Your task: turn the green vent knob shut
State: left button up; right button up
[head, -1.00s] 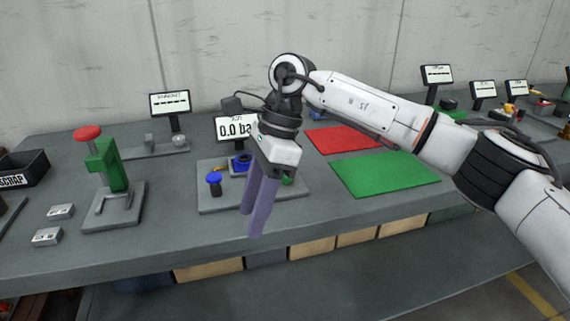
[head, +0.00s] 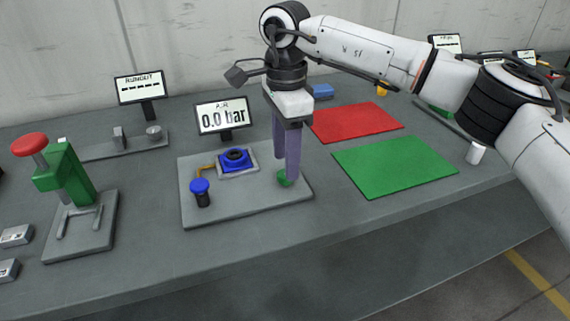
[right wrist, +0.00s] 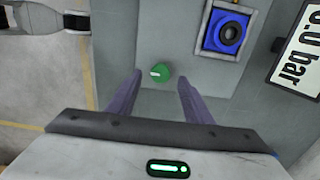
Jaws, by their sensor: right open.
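The green vent knob (head: 284,181) sits at the right front of a grey base plate (head: 225,213). In the right wrist view the knob (right wrist: 160,73) shows a white mark across its top and lies just beyond the fingertips, between their lines. My right gripper (head: 287,178) is open, pointing down over the knob, with one finger partly in front of it. In the right wrist view its two purple fingers (right wrist: 161,82) stand apart, with nothing between them but the view of the plate. Whether a finger touches the knob is unclear. My left gripper is not in view.
On the same plate are a blue knob (head: 200,190) and a blue square fixture (head: 237,160). The display (head: 222,117) behind reads 0.0 bar. A green press (head: 64,175) stands left. Red (head: 355,122) and green (head: 394,167) mats lie flat to the right.

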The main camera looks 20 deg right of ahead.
notch_tip(320, 180, down, 3)
jog(key=shift+r, duration=0.15)
jog(key=c, duration=1.1)
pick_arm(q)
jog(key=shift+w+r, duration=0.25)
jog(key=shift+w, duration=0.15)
pick_arm(e)
jog(key=shift+o, duration=0.2)
